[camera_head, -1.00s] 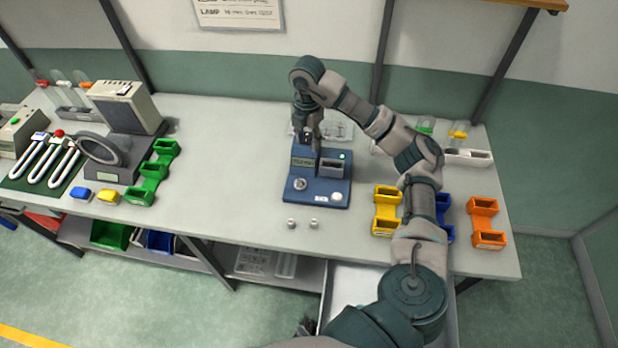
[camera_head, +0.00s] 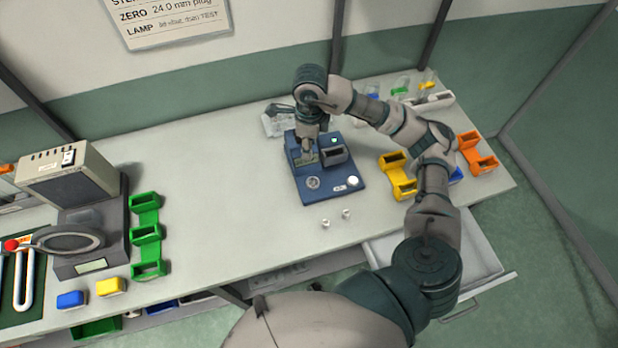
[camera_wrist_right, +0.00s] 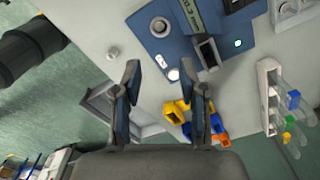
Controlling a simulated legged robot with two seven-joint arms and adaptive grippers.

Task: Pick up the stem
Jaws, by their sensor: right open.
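My right gripper (camera_head: 306,150) hangs over the back left of a blue tester (camera_head: 330,188) with a lit green lamp, in the head view. In the right wrist view my right gripper (camera_wrist_right: 171,84) is open with nothing held between its fingers; the blue tester (camera_wrist_right: 160,45) lies beyond them. I cannot tell for certain which thing is the stem. A clear holder (camera_head: 276,124) stands behind the tester, partly hidden by my arm. Clear tubes with coloured parts (camera_wrist_right: 290,122) stand in a white rack (camera_wrist_right: 267,92) at the right of the wrist view.
Two small silver pieces (camera_head: 325,223) (camera_head: 346,213) lie before the tester. Yellow bins (camera_head: 402,186) and orange bins (camera_head: 481,160) stand right, green bins (camera_head: 146,234) left. A grey instrument (camera_head: 78,240) stands far left. An open drawer (camera_head: 470,260) juts out below the table.

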